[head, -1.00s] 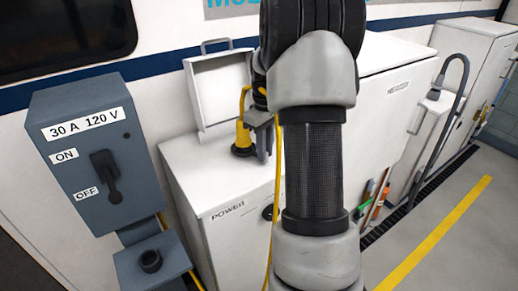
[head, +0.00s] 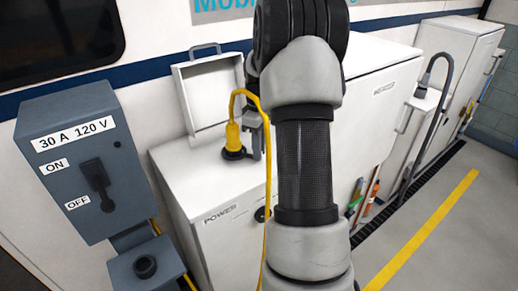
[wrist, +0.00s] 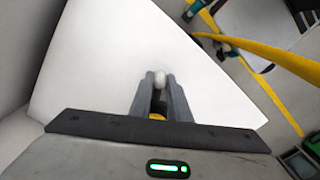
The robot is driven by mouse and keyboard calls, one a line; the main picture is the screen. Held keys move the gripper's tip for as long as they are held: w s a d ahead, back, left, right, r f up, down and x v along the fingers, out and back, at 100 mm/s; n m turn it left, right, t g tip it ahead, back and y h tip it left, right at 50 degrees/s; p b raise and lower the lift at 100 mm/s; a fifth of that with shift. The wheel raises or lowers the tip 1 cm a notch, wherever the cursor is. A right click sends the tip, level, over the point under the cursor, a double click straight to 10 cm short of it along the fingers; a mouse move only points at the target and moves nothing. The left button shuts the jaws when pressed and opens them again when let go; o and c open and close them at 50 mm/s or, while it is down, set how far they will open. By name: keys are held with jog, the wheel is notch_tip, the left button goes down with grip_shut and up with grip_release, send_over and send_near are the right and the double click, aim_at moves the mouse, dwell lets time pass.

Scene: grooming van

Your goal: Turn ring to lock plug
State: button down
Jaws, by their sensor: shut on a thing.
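The yellow plug (head: 233,136) stands upright at the socket on top of the white power cabinet, its yellow cord arching over to the right. The dark locking ring (head: 236,154) is low around the plug's base, partly hidden by my gripper. My gripper (head: 256,152) points down just right of the plug, close to the ring. In the wrist view, the fingers of my gripper (wrist: 158,78) are closed around a small part with a pale rounded tip and black and yellow below it. It appears to be part of the ring, but its join is hidden.
The grey switch box (head: 82,160) at left has its lever at OFF. An open white lid (head: 207,98) stands behind the plug. The yellow cord (head: 267,190) hangs down beside my arm.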

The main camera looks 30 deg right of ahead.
jog(key=c, duration=1.6)
grip_release()
jog(key=shift+c, duration=0.2)
notch_tip(320, 180, up, 18)
jog(key=p, duration=0.1)
jog(key=shift+f, duration=0.2)
